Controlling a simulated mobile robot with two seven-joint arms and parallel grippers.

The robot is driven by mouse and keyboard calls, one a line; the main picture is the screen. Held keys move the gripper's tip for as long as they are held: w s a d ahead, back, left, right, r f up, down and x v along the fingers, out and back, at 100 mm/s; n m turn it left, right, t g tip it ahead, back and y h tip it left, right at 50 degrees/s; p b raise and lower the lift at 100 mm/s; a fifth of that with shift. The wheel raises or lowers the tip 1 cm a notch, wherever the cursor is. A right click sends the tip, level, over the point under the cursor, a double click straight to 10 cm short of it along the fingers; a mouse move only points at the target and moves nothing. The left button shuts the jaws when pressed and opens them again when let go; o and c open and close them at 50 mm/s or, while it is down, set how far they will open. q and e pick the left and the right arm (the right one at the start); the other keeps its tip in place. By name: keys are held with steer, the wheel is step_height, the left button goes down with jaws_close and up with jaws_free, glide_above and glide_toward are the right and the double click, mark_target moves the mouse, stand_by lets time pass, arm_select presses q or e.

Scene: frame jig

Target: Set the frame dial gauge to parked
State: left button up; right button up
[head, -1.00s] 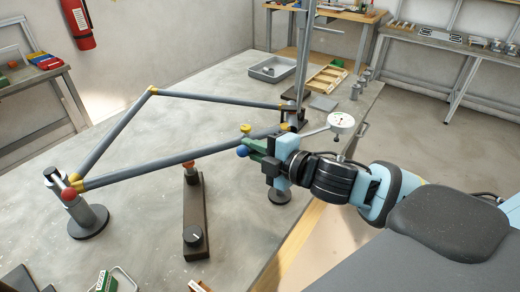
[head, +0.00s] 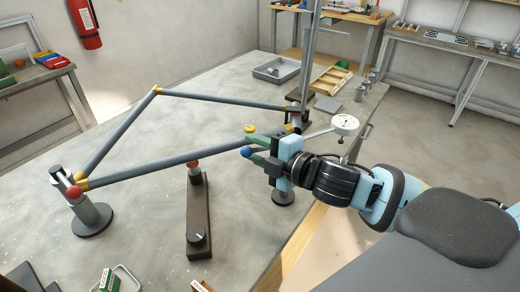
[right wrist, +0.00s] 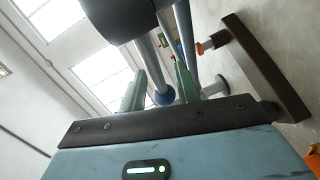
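The dial gauge (head: 345,124) is a white round dial on a thin pale arm, behind my right wrist in the head view; its reading is too small to tell. The frame (head: 170,162) is made of grey tubes with yellow joints. My right gripper (head: 257,150) has green fingers and is at the frame's right end, near a blue ball (head: 246,152) and a yellow knob (head: 250,129). In the right wrist view the fingers stand apart, with the blue ball (right wrist: 164,96) showing between them; contact cannot be told. My left gripper is not in view.
A dark bar (head: 198,215) with an orange-topped post and black knob stands in front of the frame. A round-based post (head: 92,215) with a red ball supports the left corner. A grey tray (head: 276,69) and a wooden tray (head: 331,79) lie behind.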

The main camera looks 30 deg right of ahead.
steer(key=v, duration=0.7)
steer(key=shift+s, duration=0.3)
steer(key=shift+d, duration=0.15)
stand_by(0.6)
